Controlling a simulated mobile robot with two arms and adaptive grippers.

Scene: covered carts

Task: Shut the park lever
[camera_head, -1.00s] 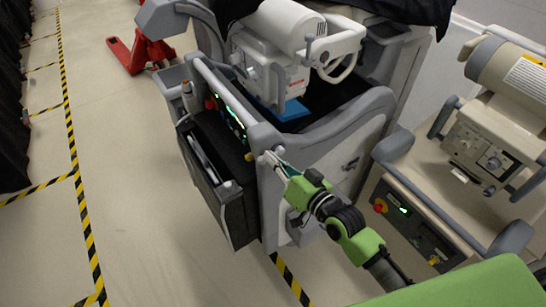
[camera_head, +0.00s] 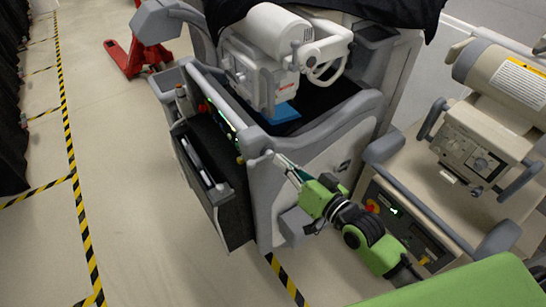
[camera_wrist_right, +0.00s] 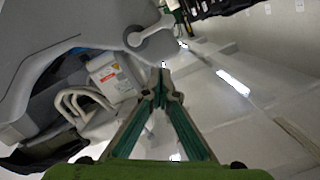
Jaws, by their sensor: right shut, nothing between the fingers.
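The park lever (camera_head: 260,158) is a small light grey handle on the front corner of the grey covered cart (camera_head: 315,150). In the right wrist view the lever (camera_wrist_right: 150,32) shows a round pivot and a short arm with a knobbed end pointing up and right. My right gripper (camera_head: 279,159) is shut and empty, with its tips close to the lever. In the wrist view the shut tips (camera_wrist_right: 163,66) lie just below the lever in the picture; I cannot tell whether they touch. My left gripper is not in view.
A beige cart (camera_head: 415,185) stands close on the right, beside my right arm. A dark side bin (camera_head: 220,190) hangs on the grey cart. A red pallet jack (camera_head: 135,55) stands at the back left. The floor on the left is clear, with yellow-black tape.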

